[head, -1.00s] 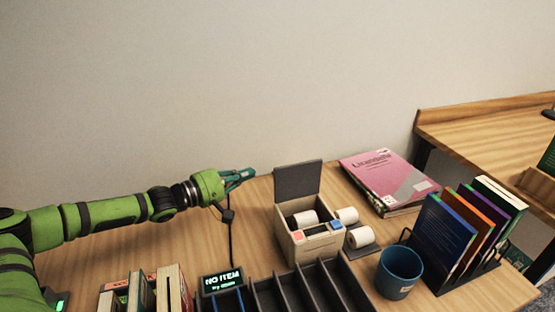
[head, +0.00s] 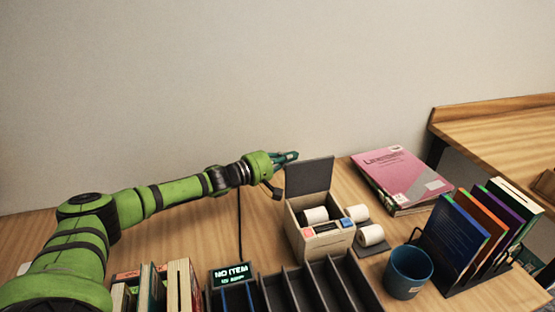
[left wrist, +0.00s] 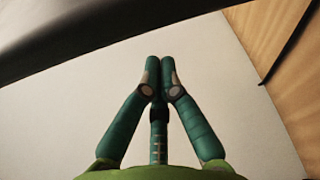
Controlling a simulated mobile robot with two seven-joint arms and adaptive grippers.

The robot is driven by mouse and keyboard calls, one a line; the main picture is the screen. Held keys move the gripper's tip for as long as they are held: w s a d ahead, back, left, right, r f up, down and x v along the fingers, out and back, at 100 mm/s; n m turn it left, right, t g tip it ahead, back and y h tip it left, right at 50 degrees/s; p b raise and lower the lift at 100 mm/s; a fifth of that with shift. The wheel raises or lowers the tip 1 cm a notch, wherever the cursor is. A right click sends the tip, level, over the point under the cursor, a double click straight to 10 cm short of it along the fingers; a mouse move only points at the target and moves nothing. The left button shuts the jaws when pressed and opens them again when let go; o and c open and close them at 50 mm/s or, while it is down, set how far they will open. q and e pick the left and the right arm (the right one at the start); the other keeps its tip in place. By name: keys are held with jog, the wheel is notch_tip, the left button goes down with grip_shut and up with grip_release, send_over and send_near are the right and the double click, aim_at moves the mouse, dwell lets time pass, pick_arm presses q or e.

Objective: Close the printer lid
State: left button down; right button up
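The printer (head: 322,242) is a beige box on the desk, with a white paper roll (head: 315,215) inside. Its dark grey lid (head: 309,177) stands open, upright at the back edge. My left gripper (head: 294,156) is at the lid's top left corner, at or just behind it; I cannot tell whether they touch. In the left wrist view the fingertips (left wrist: 160,62) are together with nothing between them. A dark slab, likely the lid (left wrist: 90,30), crosses the top of that view. My right gripper is not in view.
A blue cup (head: 408,272), a book rack (head: 470,285) and a pink book (head: 400,178) are further right. Dark dividers (head: 325,285) and a "NO ITEM" display (head: 232,275) are in front.

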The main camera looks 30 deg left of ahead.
aim_at(292, 164)
pick_arm(q)
jog(key=shift+s+d+r+p, duration=0.15)
jog(key=shift+s+d+p, duration=0.1)
jog(key=shift+s+d, duration=0.5)
jog(key=shift+s+d+r+p, duration=0.15)
jog(key=shift+s+d+p, duration=0.1)
jog(key=shift+s+d, duration=0.4)
